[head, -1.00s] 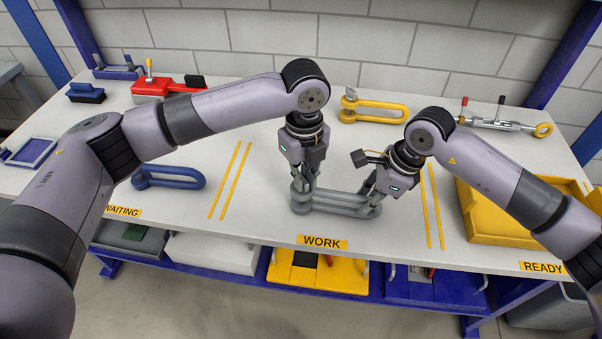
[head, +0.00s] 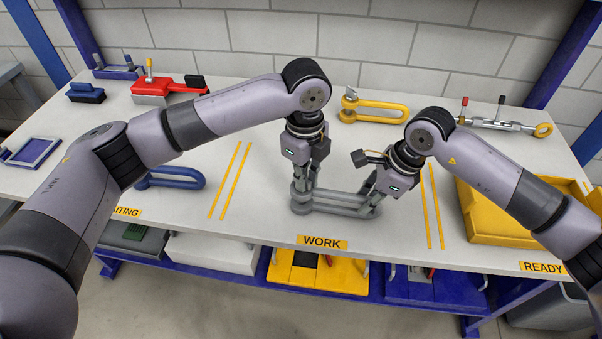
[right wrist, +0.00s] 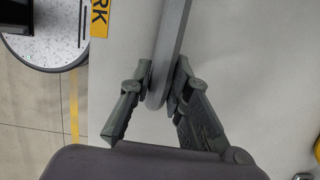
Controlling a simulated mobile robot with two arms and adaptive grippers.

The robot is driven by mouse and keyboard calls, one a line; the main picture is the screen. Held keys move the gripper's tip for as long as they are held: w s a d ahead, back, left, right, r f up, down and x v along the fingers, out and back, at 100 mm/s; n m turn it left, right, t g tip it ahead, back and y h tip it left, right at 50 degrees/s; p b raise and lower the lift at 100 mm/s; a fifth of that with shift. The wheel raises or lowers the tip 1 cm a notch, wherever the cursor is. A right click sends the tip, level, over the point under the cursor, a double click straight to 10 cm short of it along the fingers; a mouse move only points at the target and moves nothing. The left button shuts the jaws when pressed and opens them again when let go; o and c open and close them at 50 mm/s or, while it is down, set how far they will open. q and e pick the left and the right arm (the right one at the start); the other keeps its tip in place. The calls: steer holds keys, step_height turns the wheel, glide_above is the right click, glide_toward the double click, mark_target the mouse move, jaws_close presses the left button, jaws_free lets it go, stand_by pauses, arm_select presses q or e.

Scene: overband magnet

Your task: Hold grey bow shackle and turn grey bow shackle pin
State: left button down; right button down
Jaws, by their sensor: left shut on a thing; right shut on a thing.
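The grey bow shackle (head: 338,207) lies on the bench in the work area, with its bow end to the right and its pin end to the left. My right gripper (head: 371,191) is shut on the bow; the right wrist view shows the grey bow (right wrist: 157,92) between its two fingers (right wrist: 158,84). My left gripper (head: 304,186) points down at the left end and is shut on the grey bow shackle pin, which its fingers mostly hide.
A yellow shackle (head: 372,109) and a turnbuckle (head: 500,124) lie behind. A yellow tray (head: 510,238) stands right. A blue shackle (head: 178,178) and a blue tray (head: 36,151) lie left. Red (head: 150,86) and dark blue (head: 86,93) tools stand at the back left.

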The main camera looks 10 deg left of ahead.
arm_select(q)
steer(key=shift+n, duration=1.7)
steer(key=c, duration=1.6)
jaws_free()
steer(key=shift+w, duration=0.1)
step_height(320, 180, up, 12)
